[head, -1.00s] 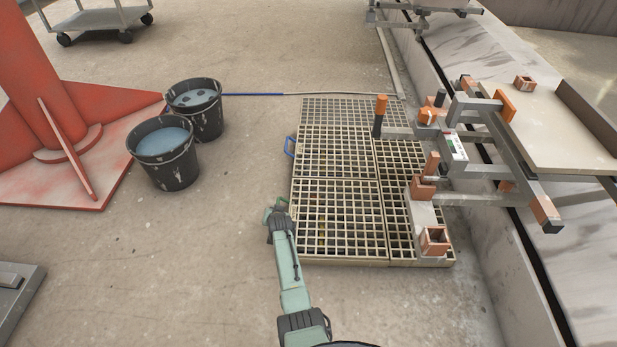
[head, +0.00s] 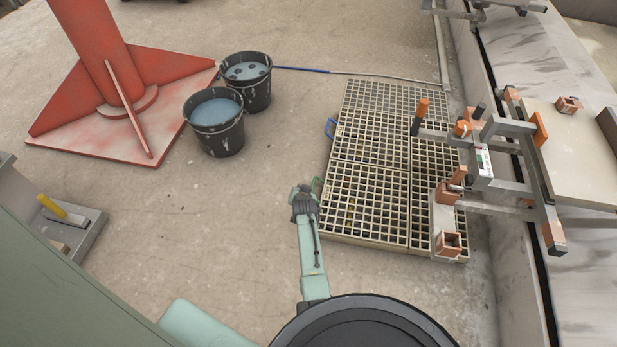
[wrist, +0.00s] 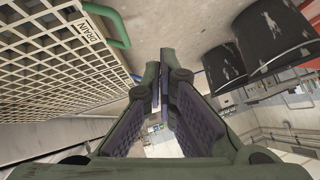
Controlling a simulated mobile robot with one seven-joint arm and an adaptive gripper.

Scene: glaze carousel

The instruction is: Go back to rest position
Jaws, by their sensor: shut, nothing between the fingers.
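My gripper (wrist: 162,85) shows in the wrist view with its two dark-padded fingers brought together at the tips and nothing between them. In the head view my gripper (head: 318,187) is at the end of my pale green arm, low in the middle of the picture, beside the left edge of the floor grating. It appears apart from everything around it.
The tan floor grating (head: 370,175) has a blue handle; its DRAIN label (wrist: 88,31) shows in the wrist view. Two black buckets of liquid (head: 215,136) (head: 247,92) stand left. A carousel frame (head: 500,170) stands right. Floor between is clear.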

